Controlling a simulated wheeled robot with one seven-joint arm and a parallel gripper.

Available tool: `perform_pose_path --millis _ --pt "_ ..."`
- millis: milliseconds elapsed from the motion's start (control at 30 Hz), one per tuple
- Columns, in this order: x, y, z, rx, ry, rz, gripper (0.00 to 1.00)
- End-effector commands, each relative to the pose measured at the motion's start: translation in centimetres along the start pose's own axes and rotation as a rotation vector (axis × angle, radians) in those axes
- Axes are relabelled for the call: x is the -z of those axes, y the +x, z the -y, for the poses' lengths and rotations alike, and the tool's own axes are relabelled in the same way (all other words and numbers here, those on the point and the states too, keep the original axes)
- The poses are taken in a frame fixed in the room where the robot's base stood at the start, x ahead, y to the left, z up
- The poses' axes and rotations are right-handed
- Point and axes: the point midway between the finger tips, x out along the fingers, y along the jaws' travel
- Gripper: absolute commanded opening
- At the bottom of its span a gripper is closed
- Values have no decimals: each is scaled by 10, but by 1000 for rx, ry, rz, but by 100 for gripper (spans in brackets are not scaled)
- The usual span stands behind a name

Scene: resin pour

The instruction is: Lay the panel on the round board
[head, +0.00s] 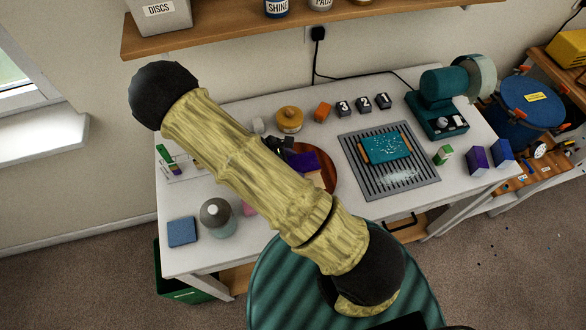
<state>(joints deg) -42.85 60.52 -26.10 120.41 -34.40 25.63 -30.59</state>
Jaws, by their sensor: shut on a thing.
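The round board (330,171) is a reddish-brown disc on the white table, partly hidden behind my arm. My gripper (287,150) shows as dark parts just past my yellow arm, over the board's left side. It is shut on a purple panel (303,159) with a paler tan part below it. The panel is over the board; I cannot tell whether it touches it. My arm hides the fingertips and part of the panel.
A teal speckled piece (387,147) with orange edges lies on a grey slatted rack (414,184) at right. A grey-topped jar (217,217) and blue block (182,232) are front left.

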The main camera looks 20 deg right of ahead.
Motion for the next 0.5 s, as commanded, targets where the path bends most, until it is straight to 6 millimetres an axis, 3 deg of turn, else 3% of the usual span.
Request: perform_pose_path --millis 233,500 --pt "3 4 0 1 -2 2 38" --pt "23 26 0 1 -1 2 38"
